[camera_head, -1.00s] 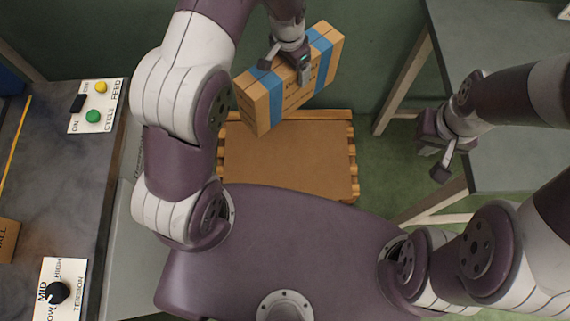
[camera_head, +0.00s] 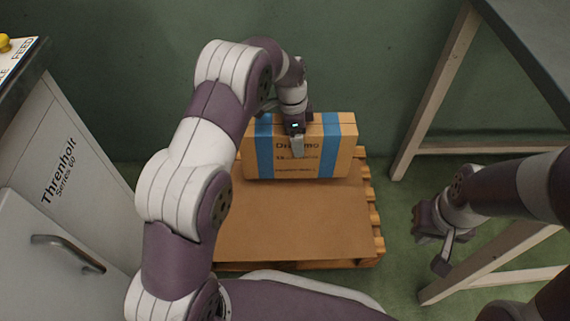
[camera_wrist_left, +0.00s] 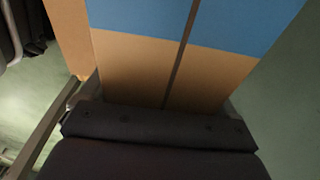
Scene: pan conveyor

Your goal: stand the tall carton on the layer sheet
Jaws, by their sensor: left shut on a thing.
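The tall carton (camera_head: 335,148) is brown cardboard with two blue bands and printed text on the face toward me. It is at the far end of the layer sheet (camera_head: 290,220), a flat brown sheet on a wooden pallet. Its lower edge appears at or just above the sheet; contact is unclear. My left gripper (camera_head: 297,143) is shut on the carton's top from above. The left wrist view shows the carton's cardboard and blue band (camera_wrist_left: 235,22) close up against the gripper. My right gripper (camera_head: 436,243) is open and empty, right of the pallet.
The pallet's slatted edge (camera_head: 376,220) shows at the right. A grey table with pale legs (camera_head: 432,95) stands at the right. A white cabinet (camera_head: 60,180) with a handle stands at the left. A green wall is close behind the carton. The sheet's near part is bare.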

